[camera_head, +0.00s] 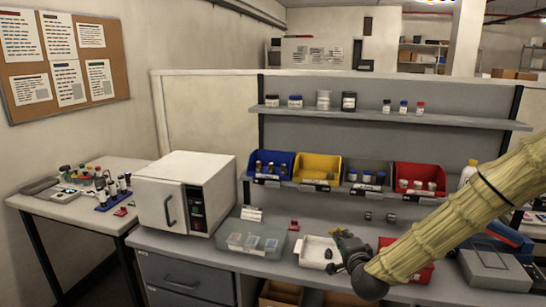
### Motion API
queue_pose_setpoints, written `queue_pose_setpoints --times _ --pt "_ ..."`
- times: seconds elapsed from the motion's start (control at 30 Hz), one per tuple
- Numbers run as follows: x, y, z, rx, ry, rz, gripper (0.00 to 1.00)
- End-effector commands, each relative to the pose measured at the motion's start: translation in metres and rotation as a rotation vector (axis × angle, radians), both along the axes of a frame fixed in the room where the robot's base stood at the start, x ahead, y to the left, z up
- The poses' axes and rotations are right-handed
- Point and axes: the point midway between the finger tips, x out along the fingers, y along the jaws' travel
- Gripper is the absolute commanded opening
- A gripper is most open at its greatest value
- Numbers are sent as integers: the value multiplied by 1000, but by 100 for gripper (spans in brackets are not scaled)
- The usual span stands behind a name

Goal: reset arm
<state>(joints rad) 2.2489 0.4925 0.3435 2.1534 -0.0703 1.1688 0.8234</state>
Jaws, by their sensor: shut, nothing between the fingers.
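My arm comes in from the right edge in a ribbed tan sleeve. It reaches down and left over the bench (200,245). My gripper (340,243) is dark and small at the end of the arm, above or beside a white tray (312,251). It is shut and I see nothing held in it. The fingers are small in this view, and the arm hides part of the bench and part of a red tray (413,273).
A white box-shaped machine (165,192) stands at the left of the bench. A clear bin (250,238) lies beside the white tray. Blue, yellow, grey and red bins (419,175) line the back, under a shelf of jars (349,101). A grey device (494,270) sits right.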

Motion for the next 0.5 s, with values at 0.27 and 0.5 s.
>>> queue_pose_setpoints --times 0.27,0.5 --pt "-58 24 -110 -203 220 130 0" --pt "-147 35 -217 -423 460 308 0"
